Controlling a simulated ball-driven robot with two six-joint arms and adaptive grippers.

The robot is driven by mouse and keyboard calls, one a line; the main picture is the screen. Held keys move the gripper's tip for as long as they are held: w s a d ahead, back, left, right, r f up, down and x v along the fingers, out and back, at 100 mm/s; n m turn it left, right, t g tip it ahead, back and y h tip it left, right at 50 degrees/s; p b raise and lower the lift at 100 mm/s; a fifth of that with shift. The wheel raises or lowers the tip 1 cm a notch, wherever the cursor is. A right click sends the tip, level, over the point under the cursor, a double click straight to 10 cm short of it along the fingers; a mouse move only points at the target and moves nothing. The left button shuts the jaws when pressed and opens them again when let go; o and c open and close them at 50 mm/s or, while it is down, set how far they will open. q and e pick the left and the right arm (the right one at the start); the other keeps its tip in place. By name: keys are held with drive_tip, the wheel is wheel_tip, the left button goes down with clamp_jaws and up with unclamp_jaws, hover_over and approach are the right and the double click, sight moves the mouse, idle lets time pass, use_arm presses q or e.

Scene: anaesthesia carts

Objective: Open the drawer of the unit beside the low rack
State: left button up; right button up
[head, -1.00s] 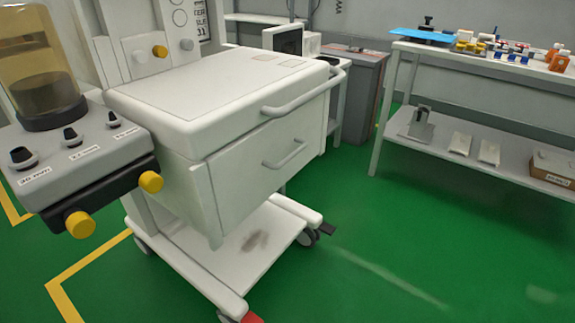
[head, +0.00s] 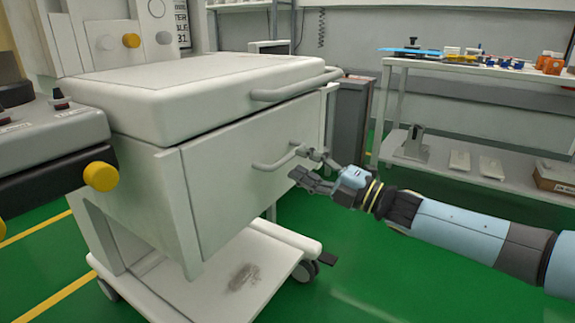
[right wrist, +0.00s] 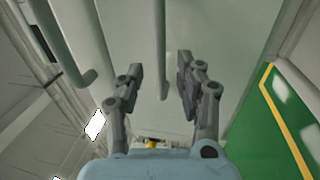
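The unit is a white wheeled cart (head: 150,150) at the left and middle of the head view. Its drawer (head: 225,185) is shut, with a pale bar handle (head: 272,167) on the front. The handle also shows in the right wrist view (right wrist: 160,55), between the two fingers. My right gripper (head: 295,164) is open at the right end of the handle, in front of the drawer. In the right wrist view the fingers (right wrist: 160,75) stand apart on either side of the bar; I cannot tell if they touch it. My left gripper is not in view.
The low white rack (head: 465,185) stands at the right, with small items on both shelves. A thicker rail (head: 295,88) runs above the drawer handle. The cart's white base (head: 225,280) juts out low. Green floor (head: 400,285) in front is clear.

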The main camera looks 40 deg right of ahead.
sight(288, 157)
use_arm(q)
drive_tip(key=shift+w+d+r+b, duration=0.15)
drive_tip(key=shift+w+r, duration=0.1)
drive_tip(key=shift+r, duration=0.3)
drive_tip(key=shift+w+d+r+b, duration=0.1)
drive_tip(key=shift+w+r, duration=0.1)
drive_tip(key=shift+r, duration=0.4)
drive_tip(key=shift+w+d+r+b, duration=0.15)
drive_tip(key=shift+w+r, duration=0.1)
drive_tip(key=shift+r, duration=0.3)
use_arm(e)
drive_tip(key=shift+x, duration=2.2)
clamp_jaws()
